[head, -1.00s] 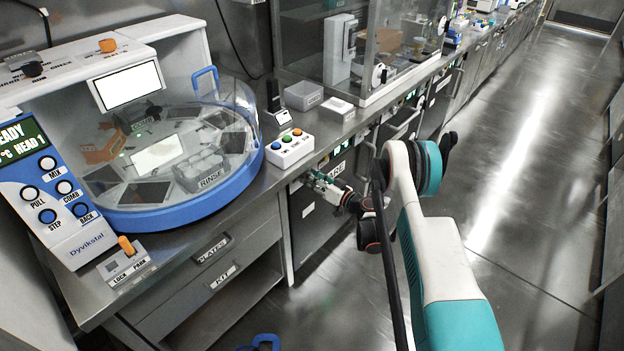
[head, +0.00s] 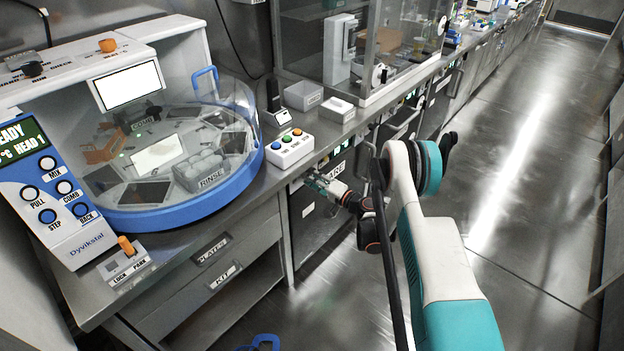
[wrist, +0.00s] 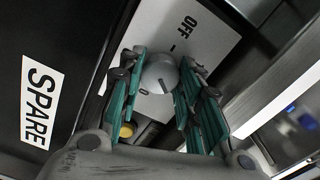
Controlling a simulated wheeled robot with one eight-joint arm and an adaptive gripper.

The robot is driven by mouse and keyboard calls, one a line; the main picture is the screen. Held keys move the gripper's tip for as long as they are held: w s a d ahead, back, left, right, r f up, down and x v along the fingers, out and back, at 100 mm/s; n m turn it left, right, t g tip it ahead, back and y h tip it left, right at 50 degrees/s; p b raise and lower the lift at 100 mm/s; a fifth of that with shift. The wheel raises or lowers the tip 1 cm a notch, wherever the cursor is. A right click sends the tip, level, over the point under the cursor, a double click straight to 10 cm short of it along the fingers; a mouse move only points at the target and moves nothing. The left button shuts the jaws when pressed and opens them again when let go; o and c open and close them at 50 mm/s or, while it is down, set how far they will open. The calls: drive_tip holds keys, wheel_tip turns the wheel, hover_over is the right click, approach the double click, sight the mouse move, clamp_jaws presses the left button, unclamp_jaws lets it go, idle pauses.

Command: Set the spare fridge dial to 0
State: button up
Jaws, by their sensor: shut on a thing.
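The spare fridge dial (wrist: 160,76) is a round pale knob on a light grey plate (wrist: 205,38) in the wrist view. The plate is printed OFF near the top and 0 to the lower left of the knob. A short dark mark shows on the knob's lower part; I cannot tell surely which setting it points to. My gripper (wrist: 160,62) has its green fingers on both sides of the knob, shut on it. In the head view my gripper (head: 322,183) is at the fridge front under the counter, and the dial is hidden there.
A white SPARE label (wrist: 41,102) is on the dark fridge front beside the plate. A yellow round part (wrist: 127,130) shows below the knob. Above, the counter holds a button box (head: 290,150) and a domed blue stainer (head: 190,208). The aisle floor (head: 530,180) is clear.

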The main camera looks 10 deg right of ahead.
drive_tip(key=shift+d+m, duration=0.1)
drive_tip(key=shift+m, duration=5)
drive_tip(key=o, duration=1.1)
